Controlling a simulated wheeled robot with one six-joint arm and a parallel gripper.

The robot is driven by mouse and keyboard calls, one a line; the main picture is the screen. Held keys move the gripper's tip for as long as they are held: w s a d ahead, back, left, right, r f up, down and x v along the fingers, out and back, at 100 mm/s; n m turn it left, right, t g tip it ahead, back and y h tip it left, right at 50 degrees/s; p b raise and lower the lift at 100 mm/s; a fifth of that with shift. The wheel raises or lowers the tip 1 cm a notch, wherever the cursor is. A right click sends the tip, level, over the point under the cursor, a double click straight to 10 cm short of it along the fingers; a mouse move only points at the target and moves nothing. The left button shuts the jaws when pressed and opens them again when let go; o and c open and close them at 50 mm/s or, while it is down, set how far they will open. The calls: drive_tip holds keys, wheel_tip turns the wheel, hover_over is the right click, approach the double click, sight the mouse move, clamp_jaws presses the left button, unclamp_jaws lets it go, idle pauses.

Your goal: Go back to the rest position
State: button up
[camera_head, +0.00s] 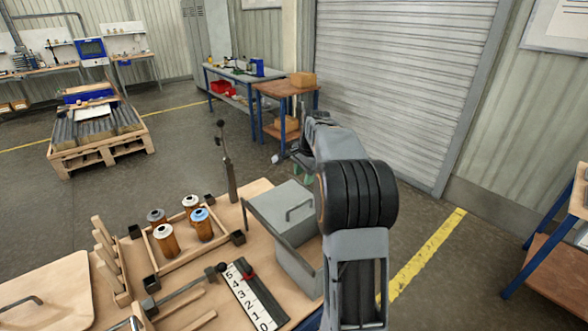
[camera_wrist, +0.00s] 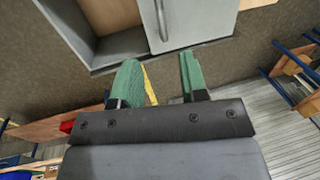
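My gripper shows in the wrist view (camera_wrist: 158,76) with its two green fingers apart and nothing visible between them. In the head view my arm rises at the right, and the gripper is mostly hidden behind it, beyond the workbench. Several orange-brown filter cartridges (camera_head: 165,241) stand upright in a wooden tray (camera_head: 178,266) on the bench, one with a blue top (camera_head: 201,224). A grey metal box (camera_head: 297,270) with a handled panel (camera_head: 280,212) stands at the bench's right side. Part of it shows in the wrist view (camera_wrist: 200,18), apart from the fingers.
A numbered scale board (camera_head: 252,298) with a red marker lies in front of the tray. A lever post (camera_head: 228,170) stands behind the tray. Wooden pegs (camera_head: 108,255) stand at its left. A brown-topped side table (camera_head: 284,88) is beyond. Open floor lies between the benches.

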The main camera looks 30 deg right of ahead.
drive_tip(key=s+a+f+n+t, duration=0.1)
drive_tip(key=s+a+n+t, duration=0.1)
drive_tip(key=s+a+n, duration=1.4)
drive_tip(key=s+a, duration=0.4)
drive_tip(key=s, duration=0.3)
drive_tip(key=shift+s+f, duration=0.3)
drive_tip(key=shift+f, duration=0.1)
drive_tip(key=shift+d, duration=0.1)
